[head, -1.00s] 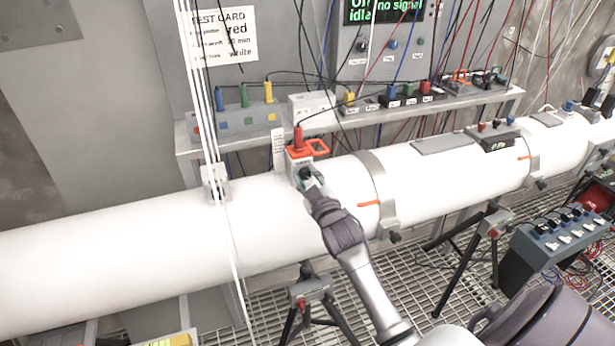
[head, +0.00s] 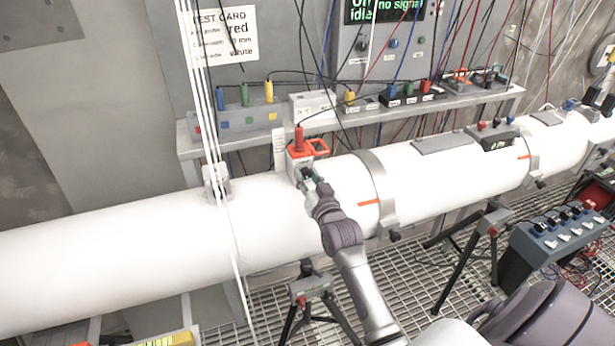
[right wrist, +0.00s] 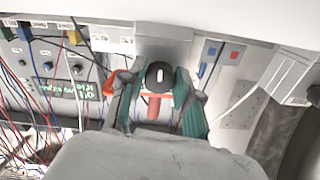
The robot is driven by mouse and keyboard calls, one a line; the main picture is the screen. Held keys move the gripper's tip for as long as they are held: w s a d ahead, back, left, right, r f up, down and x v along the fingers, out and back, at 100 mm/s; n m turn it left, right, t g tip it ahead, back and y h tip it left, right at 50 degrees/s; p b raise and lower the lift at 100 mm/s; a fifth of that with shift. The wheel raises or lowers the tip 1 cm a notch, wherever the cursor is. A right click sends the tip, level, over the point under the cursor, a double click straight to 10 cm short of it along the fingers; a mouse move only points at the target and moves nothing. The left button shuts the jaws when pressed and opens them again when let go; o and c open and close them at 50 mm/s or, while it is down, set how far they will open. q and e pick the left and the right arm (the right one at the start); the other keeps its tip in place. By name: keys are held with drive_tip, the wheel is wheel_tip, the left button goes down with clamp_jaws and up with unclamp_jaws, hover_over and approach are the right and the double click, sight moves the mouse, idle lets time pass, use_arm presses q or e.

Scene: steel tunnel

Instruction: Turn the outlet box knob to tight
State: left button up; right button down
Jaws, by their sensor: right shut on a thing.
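The outlet box (head: 297,159) is a small white and orange box on the large white pipe. A red plug (head: 299,140) stands upright on it, beside an open orange frame. The box's black knob (right wrist: 158,76) with a white mark shows in the right wrist view, where the box looks upside down. My right gripper (head: 309,181) is at the front of the box, and its green fingers (right wrist: 159,80) are shut on the knob from both sides. In the head view the gripper hides the knob. My left gripper is not in view.
A shelf (head: 345,125) with coloured plugs and small boxes runs behind the pipe (head: 120,232). White cables hang left of the outlet box. A metal clamp band (head: 379,190) stands right of it. Tripods and a blue switch box (head: 556,243) are below right.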

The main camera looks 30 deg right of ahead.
drive_tip(key=shift+f, duration=0.15)
idle(0.4)
drive_tip(key=c, duration=0.8)
unclamp_jaws()
drive_tip(key=shift+s, duration=0.1)
drive_tip(key=v, duration=1.1)
drive_tip(key=shift+s+a, duration=0.2)
drive_tip(key=shift+s, duration=0.2)
